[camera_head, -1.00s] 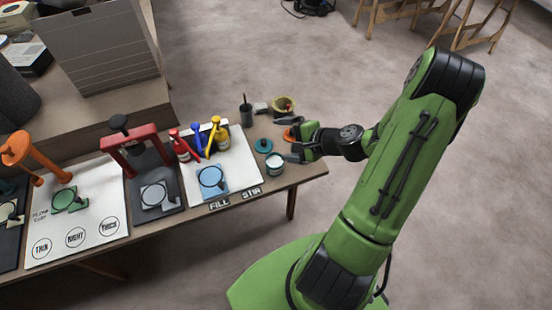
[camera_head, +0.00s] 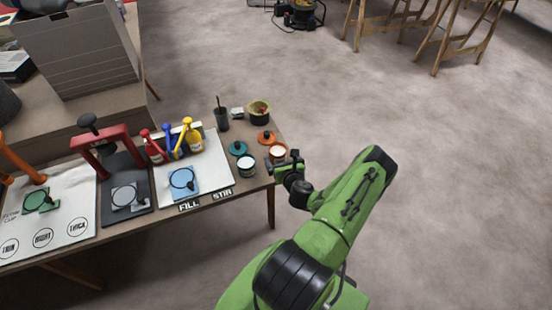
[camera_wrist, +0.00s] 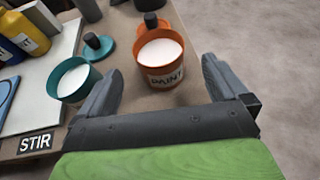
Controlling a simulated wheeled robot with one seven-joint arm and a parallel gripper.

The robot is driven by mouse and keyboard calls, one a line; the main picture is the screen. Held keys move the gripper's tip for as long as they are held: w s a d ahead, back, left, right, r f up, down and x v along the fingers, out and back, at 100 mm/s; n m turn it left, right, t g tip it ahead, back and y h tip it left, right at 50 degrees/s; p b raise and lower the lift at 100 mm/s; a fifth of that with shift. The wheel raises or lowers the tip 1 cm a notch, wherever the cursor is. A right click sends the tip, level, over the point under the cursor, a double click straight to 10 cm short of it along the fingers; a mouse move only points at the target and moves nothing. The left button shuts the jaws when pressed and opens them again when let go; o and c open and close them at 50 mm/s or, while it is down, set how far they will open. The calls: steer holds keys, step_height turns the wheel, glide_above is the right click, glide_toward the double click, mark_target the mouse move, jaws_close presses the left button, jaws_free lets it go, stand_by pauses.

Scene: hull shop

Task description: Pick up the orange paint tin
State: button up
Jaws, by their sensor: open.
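The orange paint tin (camera_wrist: 162,72) stands upright and open on the bench in the wrist view, with pale paint inside and a PAINT label. It also shows at the bench's right end in the head view (camera_head: 277,153). My gripper (camera_wrist: 158,82) is open, its two grey fingers apart, pointing at the tin with one finger to each side of its near part. Nothing is held. In the head view my gripper (camera_head: 284,164) is at the bench edge beside the tin and hides part of it. An orange lid (camera_head: 266,137) with a dark knob lies just behind the tin.
A teal tin (camera_wrist: 72,80) of pale paint stands close to my left finger, with a teal lid (camera_head: 238,148) behind it.

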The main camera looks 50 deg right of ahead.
mark_target(276, 148)
steer(key=b+x, duration=0.1)
steer(key=x, duration=0.7)
steer(key=shift+w+d, duration=0.1)
steer(key=shift+c, duration=0.5)
steer(key=c, duration=0.9)
steer(key=shift+c, duration=1.1)
steer(key=shift+r, duration=0.15)
